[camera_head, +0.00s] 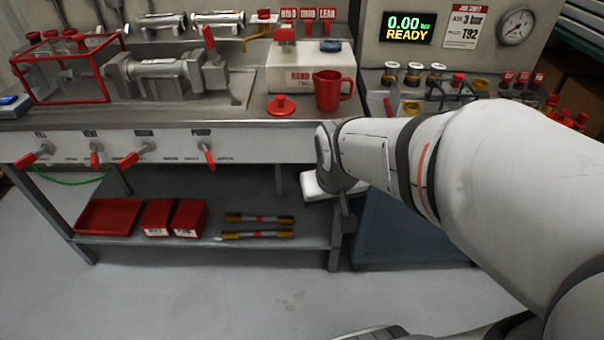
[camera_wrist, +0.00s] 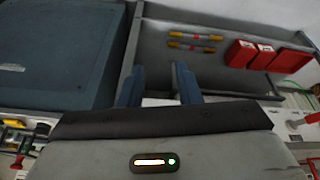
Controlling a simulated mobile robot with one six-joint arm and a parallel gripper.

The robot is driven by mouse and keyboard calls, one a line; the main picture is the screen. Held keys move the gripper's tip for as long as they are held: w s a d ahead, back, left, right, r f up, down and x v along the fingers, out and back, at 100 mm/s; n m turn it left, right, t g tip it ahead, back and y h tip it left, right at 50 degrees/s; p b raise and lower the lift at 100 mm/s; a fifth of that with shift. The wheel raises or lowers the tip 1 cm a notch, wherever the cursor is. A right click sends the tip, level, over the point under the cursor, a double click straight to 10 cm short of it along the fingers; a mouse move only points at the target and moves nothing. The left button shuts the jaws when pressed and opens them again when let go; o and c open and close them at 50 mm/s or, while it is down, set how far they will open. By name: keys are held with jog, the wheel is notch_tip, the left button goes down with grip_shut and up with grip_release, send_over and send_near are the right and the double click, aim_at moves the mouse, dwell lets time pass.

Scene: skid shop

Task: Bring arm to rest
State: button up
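My arm reaches in from the right of the head view, its wrist in front of the bench's right end. The white part below the wrist in the head view (camera_head: 318,187) seems to be my gripper body; its fingers are hard to make out there. In the wrist view my gripper (camera_wrist: 158,86) shows two dark blue fingers with a clear gap between them and nothing held. The fingers point toward the lower shelf (camera_wrist: 160,62).
The bench (camera_head: 130,118) carries a red jug (camera_head: 333,92), a red lid (camera_head: 281,105) and a clamped cylinder (camera_head: 158,72). Red bins (camera_head: 110,216) and yellow-ended rods (camera_head: 258,218) lie on the lower shelf. A blue cabinet (camera_head: 405,232) stands beneath my arm. The floor in front is clear.

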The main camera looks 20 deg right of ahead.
jog(key=s+a+g, duration=0.2)
jog(key=s, duration=0.3)
jog(key=shift+s+a+r+n+y, duration=0.15)
jog(key=shift+s+a+n+y, duration=0.15)
jog(key=shift+s+a, duration=0.1)
